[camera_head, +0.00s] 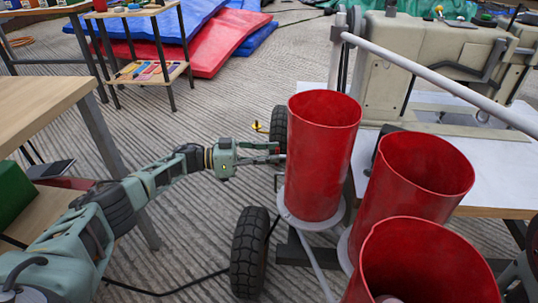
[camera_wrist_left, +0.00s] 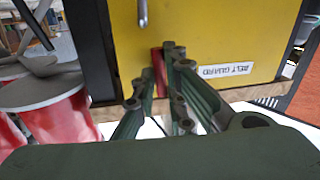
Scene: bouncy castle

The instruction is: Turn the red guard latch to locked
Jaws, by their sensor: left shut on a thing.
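The red guard latch (camera_wrist_left: 158,71) is a short upright red piece on a yellow panel (camera_wrist_left: 215,35) in the left wrist view. A white label reading "BELT GUARD" (camera_wrist_left: 226,70) is on the panel to its right. My left gripper (camera_wrist_left: 160,84) is shut on the latch, and its green fingers partly cover it. In the head view my left gripper (camera_head: 272,154) reaches in from the left, just beside the red cylinders; the latch and panel face are hidden there. My right gripper is not in view.
Three open red cylinders (camera_head: 322,150) stand on round grey supports close to the right of my left gripper. A black wheel (camera_head: 249,250) is below it. A grey metal rod (camera_wrist_left: 142,13) hangs before the panel. A wooden table (camera_head: 40,100) is at the left.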

